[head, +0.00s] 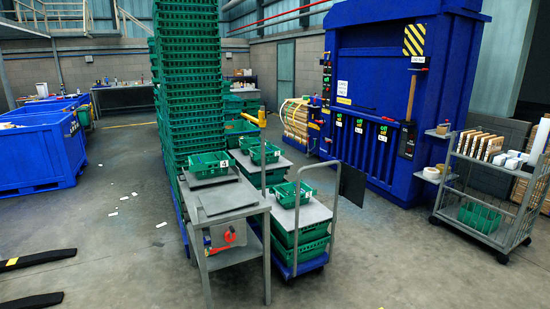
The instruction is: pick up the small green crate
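Several small green crates are in the head view. One small green crate (209,166) sits on the grey bench by the tall stack, with a white number label that looks like a 4. A second small green crate (264,153) with a white label sits behind and to the right, on a grey top. A third small green crate (293,194) with a white label sits on a grey board on the blue trolley. I cannot tell which one the task means. My gripper is not in view.
A tall stack of green crates (187,80) rises behind the grey bench (228,198). The trolley's metal handle (335,150) stands beside the third crate. A blue machine (385,100) and wire cart (490,190) stand right. Blue bins (35,160) stand left. Open floor (120,250) lies front left.

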